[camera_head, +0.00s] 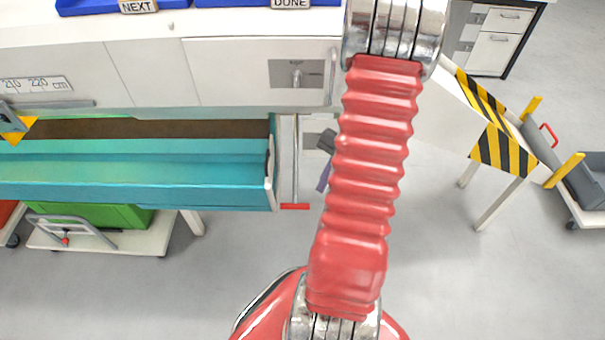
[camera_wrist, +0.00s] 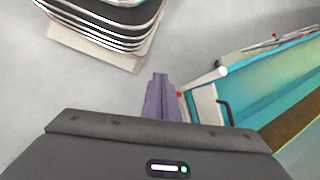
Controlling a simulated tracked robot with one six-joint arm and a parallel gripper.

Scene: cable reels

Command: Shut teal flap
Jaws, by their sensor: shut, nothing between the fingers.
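The teal flap (camera_head: 130,175) is a long panel at the left in the head view. It hangs tilted outward at the front of the white bench, with a dark brown gap behind its upper edge. In the wrist view the flap (camera_wrist: 262,93) runs off to the right, its pale end panel facing my gripper. My gripper (camera_head: 323,180) is just right of the flap's end in the head view, partly hidden by my red arm. Its purple fingers show in the wrist view (camera_wrist: 160,80), shut and empty, apart from the flap.
A white bench (camera_head: 160,70) with blue trays (camera_head: 250,22) stands behind. A green crate (camera_head: 105,216) sits on a low trolley below the flap. A striped yellow-black barrier (camera_head: 500,150) and a cart (camera_head: 585,185) stand right. Grey floor in front is clear.

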